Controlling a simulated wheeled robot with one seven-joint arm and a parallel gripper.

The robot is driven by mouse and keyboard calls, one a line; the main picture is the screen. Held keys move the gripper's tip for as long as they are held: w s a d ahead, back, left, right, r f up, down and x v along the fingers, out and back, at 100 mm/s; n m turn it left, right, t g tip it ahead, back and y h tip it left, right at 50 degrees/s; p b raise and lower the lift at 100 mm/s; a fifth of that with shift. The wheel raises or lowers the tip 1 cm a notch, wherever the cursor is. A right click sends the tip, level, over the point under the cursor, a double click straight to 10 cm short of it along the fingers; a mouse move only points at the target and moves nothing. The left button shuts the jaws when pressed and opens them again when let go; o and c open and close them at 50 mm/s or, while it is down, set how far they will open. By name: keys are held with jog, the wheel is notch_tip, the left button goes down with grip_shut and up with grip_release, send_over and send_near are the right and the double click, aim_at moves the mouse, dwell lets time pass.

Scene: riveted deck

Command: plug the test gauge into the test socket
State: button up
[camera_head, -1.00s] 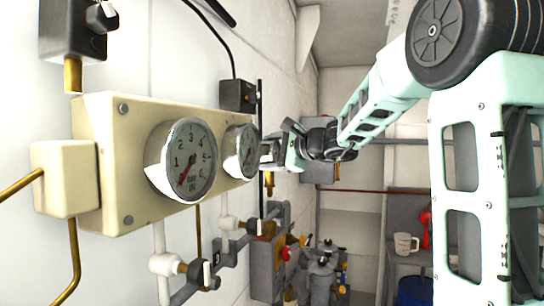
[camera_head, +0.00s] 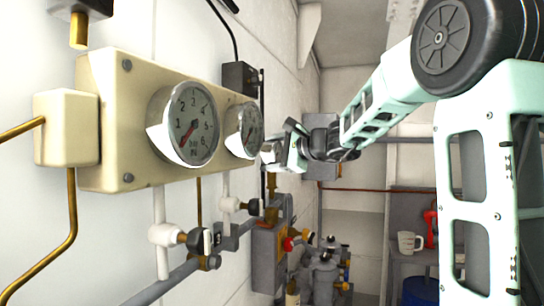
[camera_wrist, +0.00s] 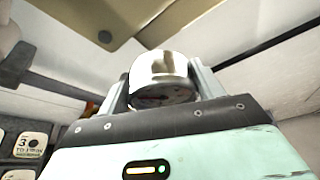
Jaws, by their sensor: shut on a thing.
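In the wrist view a round chrome gauge (camera_wrist: 160,68), which I take to be the test gauge, sits between the two fingers of my gripper (camera_wrist: 160,88). Its dial faces my palm and shows only in part. In the head view my gripper (camera_head: 272,154) is just right of the second panel gauge (camera_head: 243,129), near the wall; the gauge in it is hardly distinguishable there. I cannot pick out the test socket for sure in either view.
A beige panel (camera_head: 121,120) carries a large pressure gauge (camera_head: 184,124) and the second one. Valves and a grey pipe (camera_head: 176,281) run below it. A black box (camera_head: 240,79) is on the wall behind. A white mug (camera_head: 408,242) stands on a shelf at right.

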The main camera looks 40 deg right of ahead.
aim_at(273, 174)
jog(key=shift+f+b, duration=0.55)
jog(key=shift+f, duration=0.15)
jog(key=shift+b, duration=1.1)
dwell(1.3)
jog(key=shift+f+b, duration=2.1)
jog(key=shift+b, duration=0.5)
jog(key=o, duration=1.2)
jog(key=shift+s, duration=0.1)
